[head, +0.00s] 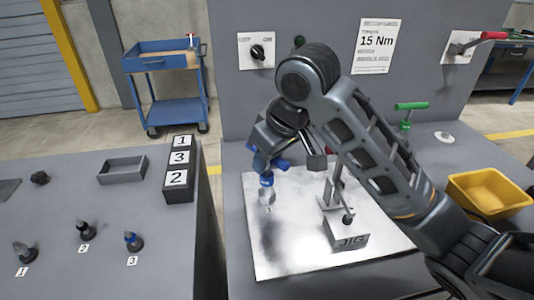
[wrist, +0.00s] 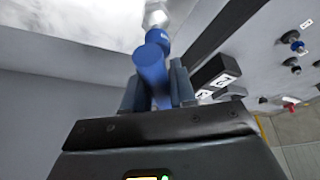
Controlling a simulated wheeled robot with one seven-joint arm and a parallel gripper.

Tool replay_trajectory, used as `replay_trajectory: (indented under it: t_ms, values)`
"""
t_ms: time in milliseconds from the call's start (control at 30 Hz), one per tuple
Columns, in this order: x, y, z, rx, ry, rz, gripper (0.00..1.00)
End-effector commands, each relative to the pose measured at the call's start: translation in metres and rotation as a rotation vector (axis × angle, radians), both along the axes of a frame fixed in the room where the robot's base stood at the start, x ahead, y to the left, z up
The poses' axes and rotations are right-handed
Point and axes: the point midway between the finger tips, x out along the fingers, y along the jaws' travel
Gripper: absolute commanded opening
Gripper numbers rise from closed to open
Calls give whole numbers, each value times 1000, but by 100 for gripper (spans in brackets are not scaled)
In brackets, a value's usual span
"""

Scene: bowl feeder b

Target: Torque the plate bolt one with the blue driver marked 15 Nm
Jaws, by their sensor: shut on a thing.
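My gripper (head: 270,160) is shut on the blue driver (head: 266,180), which points down over the left part of the shiny metal plate (head: 290,255). The driver's silver lower end (head: 267,197) is at or just above the plate; I cannot tell if it touches. In the wrist view the blue driver (wrist: 151,68) sits between the two fingers of my gripper (wrist: 155,92), its silver end toward the plate (wrist: 65,22). No bolt shows clearly; a small faint mark (head: 268,237) lies on the plate below the driver. A sign (head: 377,46) on the panel reads 15 Nm.
A metal jig (head: 347,238) with a clamp stands on the plate right of the driver. A yellow bin (head: 488,194) is at right. The left table holds a black numbered block (head: 178,168), a grey tray (head: 122,170) and several small numbered pieces (head: 133,241).

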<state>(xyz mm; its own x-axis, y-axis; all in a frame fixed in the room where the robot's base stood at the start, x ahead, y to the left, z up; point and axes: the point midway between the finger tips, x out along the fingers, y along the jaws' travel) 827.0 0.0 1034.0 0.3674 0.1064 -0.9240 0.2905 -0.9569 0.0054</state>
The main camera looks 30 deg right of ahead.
Motion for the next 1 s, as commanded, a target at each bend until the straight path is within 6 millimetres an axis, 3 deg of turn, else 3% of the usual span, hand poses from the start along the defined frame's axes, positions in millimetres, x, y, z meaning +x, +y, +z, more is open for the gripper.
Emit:
replay_trajectory:
  t_ms: [467,1000]
  values:
    - [0,0,1,0,0,-42,0]
    - [0,0,1,1,-1,-242,0]
